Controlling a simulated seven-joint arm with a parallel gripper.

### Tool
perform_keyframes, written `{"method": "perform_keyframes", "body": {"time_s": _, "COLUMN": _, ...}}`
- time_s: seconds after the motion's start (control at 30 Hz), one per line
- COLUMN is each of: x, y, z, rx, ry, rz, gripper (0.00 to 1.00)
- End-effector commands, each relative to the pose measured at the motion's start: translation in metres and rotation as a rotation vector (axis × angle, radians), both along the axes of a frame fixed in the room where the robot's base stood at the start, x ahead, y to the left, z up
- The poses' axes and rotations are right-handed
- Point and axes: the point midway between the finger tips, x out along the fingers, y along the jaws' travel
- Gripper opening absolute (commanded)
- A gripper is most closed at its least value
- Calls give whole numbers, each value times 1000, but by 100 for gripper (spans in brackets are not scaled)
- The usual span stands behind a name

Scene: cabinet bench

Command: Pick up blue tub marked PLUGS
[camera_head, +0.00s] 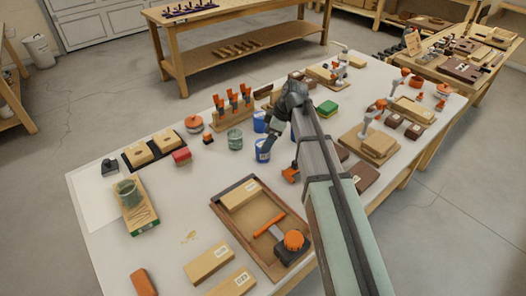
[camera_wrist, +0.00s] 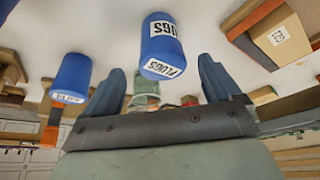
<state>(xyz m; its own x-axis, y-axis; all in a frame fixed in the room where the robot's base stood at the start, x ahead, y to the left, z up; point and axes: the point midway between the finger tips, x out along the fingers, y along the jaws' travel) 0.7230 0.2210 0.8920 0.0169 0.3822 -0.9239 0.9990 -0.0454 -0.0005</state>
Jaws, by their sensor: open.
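The blue tub marked PLUGS (camera_wrist: 158,35) shows in the wrist view, ahead of the space between my two fingers, with its white label readable. It looks apart from both fingers. My gripper (camera_wrist: 162,85) is open, and nothing is held in it. One blue tub with a pale label (camera_head: 263,151) is right by the fingertips, and another blue tub (camera_head: 259,122) is just behind. Their lettering is too small to read there, and my arm hides part of this area.
A second blue tub (camera_wrist: 70,75) is left of my fingers in the wrist view. A greenish tub (camera_head: 235,139) stands left of the blue tubs. A rack of orange-handled tools (camera_head: 232,112) is behind. A wooden tray with a hammer (camera_head: 228,222) lies in front.

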Motion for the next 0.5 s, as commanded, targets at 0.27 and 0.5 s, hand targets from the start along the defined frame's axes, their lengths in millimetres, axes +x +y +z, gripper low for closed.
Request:
{"method": "perform_keyframes", "body": {"time_s": 0.27, "x": 0, "y": 8, "z": -19, "rx": 0, "ry": 0, "rz": 0, "gripper": 91}}
{"method": "perform_keyframes", "body": {"time_s": 0.5, "x": -1, "y": 12, "z": -30, "rx": 0, "ry": 0, "rz": 1, "gripper": 91}}
